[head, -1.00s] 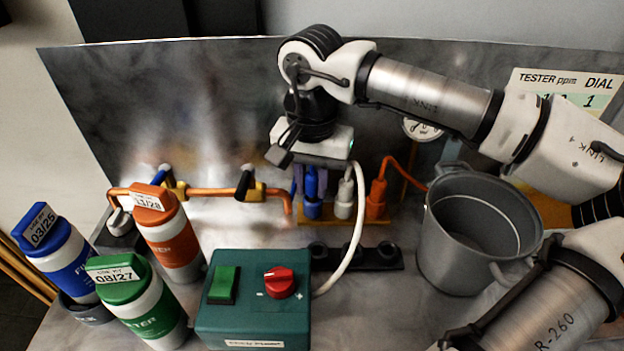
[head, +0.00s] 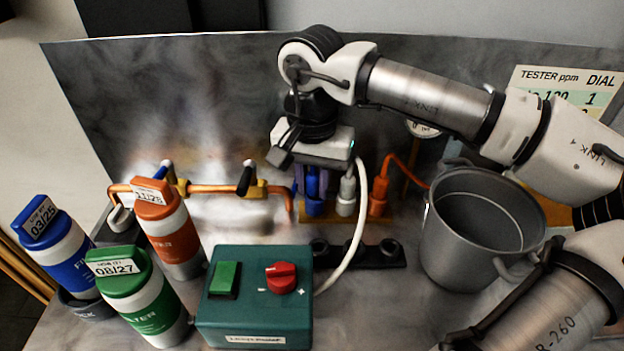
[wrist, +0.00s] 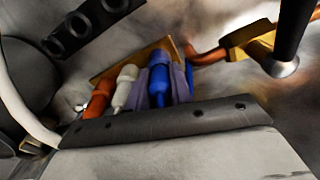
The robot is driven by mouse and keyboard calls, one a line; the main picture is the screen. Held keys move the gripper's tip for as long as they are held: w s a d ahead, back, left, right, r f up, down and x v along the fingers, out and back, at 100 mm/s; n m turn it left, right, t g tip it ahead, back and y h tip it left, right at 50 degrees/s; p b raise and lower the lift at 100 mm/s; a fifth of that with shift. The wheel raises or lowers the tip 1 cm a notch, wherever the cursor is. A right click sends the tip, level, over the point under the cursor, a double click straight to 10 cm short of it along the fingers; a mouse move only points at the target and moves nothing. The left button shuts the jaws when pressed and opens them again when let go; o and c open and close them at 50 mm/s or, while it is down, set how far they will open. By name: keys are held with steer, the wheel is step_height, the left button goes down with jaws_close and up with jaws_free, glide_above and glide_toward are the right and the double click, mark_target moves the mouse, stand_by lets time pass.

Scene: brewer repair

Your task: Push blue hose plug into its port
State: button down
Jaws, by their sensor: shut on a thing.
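The blue hose plug (head: 315,205) stands upright at the left end of a row of plugs on a brass port block (head: 354,213). My gripper (head: 313,180) points down at it and is shut on its upper part. In the wrist view the blue plug (wrist: 158,82) sits between the purple-grey fingers (wrist: 160,75), with its lower end at the brass block (wrist: 108,82). The port opening is hidden by the plug, so I cannot tell how deep it is seated.
A white plug (head: 347,192) and an orange plug (head: 379,195) stand close right of the blue one. A copper pipe (head: 225,189) with a black-handled valve lies left. A grey pot (head: 470,240) stands right, a green control box (head: 254,305) in front, bottles at left.

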steer(key=shift+s+a+f+b, duration=0.15)
steer(key=shift+s+f, duration=0.05)
steer(key=shift+f, duration=0.35)
steer(key=shift+s+a+f+b, duration=0.1)
steer(key=shift+s+f+b, duration=0.05)
steer(key=shift+f, duration=0.35)
steer(key=c, duration=1.3)
jaws_free()
steer(key=shift+o, duration=0.7)
steer(key=shift+r, duration=0.1)
steer(key=shift+o, duration=0.5)
steer(key=shift+w, duration=0.1)
steer(key=shift+r, duration=0.1)
steer(key=shift+w+r+p, duration=0.15)
steer(key=shift+r+p, duration=0.95)
steer(key=shift+r, duration=0.2)
steer(key=o, duration=0.3)
steer(key=shift+w+r, duration=0.15)
steer(key=shift+r, duration=0.15)
steer(key=shift+o, duration=0.2)
steer(key=shift+w+d+r+p, duration=0.2)
steer(key=shift+r+p, duration=0.25)
steer(key=shift+p, duration=0.05)
steer(key=shift+w+d+r+p, duration=0.15)
steer(key=shift+d+r+p, duration=0.05)
steer(key=shift+r+p, duration=0.3)
steer(key=shift+s+r+p, duration=0.15)
steer(key=shift+r+p, duration=0.35)
steer(key=shift+r, duration=0.25)
